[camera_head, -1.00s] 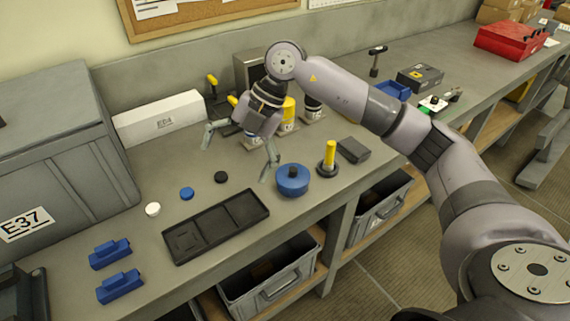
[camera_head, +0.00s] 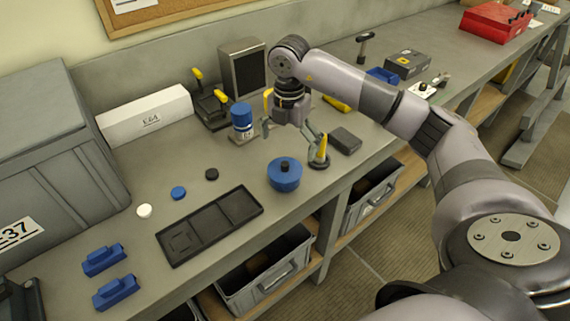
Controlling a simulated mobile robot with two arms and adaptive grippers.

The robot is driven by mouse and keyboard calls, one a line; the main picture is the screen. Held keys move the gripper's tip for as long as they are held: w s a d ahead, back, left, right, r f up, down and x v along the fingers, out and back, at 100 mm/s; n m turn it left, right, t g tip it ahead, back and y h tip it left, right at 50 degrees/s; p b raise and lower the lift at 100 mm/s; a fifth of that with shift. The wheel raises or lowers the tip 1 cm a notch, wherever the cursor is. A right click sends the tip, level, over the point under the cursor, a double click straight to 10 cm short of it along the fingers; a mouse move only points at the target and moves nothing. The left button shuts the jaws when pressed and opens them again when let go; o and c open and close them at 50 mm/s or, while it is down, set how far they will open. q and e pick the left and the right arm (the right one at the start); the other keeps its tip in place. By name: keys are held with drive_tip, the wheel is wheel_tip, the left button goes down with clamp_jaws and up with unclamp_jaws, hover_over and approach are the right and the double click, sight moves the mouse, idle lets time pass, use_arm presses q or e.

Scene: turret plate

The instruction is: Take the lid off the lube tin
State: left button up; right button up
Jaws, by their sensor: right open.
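The lube tin appears to be the round blue tin (camera_head: 284,178) near the front edge of the bench. It stands upright, and its lid with a black knob (camera_head: 285,165) sits on top. My right gripper (camera_head: 293,146) is open and empty, pointing down, just behind the tin in the picture. Its fingers are spread wide. One shows left of the tin's back, and the other overlaps the yellow post on the right. I cannot tell its exact height. My left gripper is out of view.
A yellow post on a black base (camera_head: 320,163) and a dark block (camera_head: 345,140) stand right of the tin. A black tray (camera_head: 250,212) lies to its left. A blue-capped container (camera_head: 242,118) stands behind. Small discs, including a black one (camera_head: 211,174), lie farther left.

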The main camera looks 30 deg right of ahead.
sight(286, 162)
drive_tip(key=shift+f, duration=0.85)
drive_tip(key=f+p, duration=0.2)
drive_tip(key=f, duration=0.1)
drive_tip(key=f+p, duration=0.1)
drive_tip(key=shift+w+a+f, duration=0.25)
drive_tip(key=shift+w+f, duration=0.05)
drive_tip(key=shift+f, duration=0.4)
drive_tip(key=shift+c, duration=0.2)
